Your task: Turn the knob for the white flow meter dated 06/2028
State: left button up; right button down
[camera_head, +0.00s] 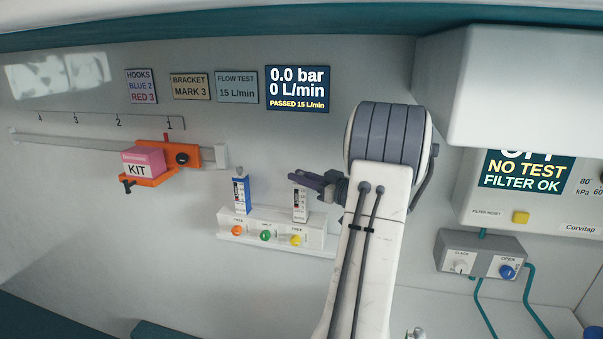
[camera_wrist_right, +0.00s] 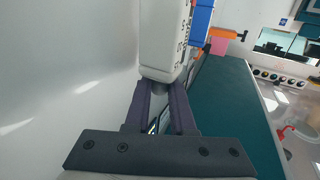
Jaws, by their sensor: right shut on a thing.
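The white flow meter (camera_head: 300,206) stands upright at the right end of a white wall rack (camera_head: 270,228); its date is too small to read. A blue flow meter (camera_head: 241,195) stands to its left. My right gripper (camera_head: 304,181) is at the top of the white flow meter, coming from the right. In the right wrist view the white flow meter (camera_wrist_right: 164,38) fills the upper middle, and its grey knob (camera_wrist_right: 160,88) sits between my right fingertips, which are shut on it. Part of the knob is hidden by the fingers. My left gripper is not in view.
The wall display (camera_head: 297,88) reads 0.0 bar, 0 L/min, PASSED 15 L/min. A flow test sign (camera_head: 237,87) says 15 L/min. Orange, green and yellow buttons line the rack front. A pink-topped kit (camera_head: 138,162) hangs left; a grey valve box (camera_head: 482,255) is at right.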

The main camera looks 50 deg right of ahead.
jog(key=shift+y, duration=0.3)
jog(key=c, duration=0.8)
grip_release()
jog(key=shift+o, duration=0.2)
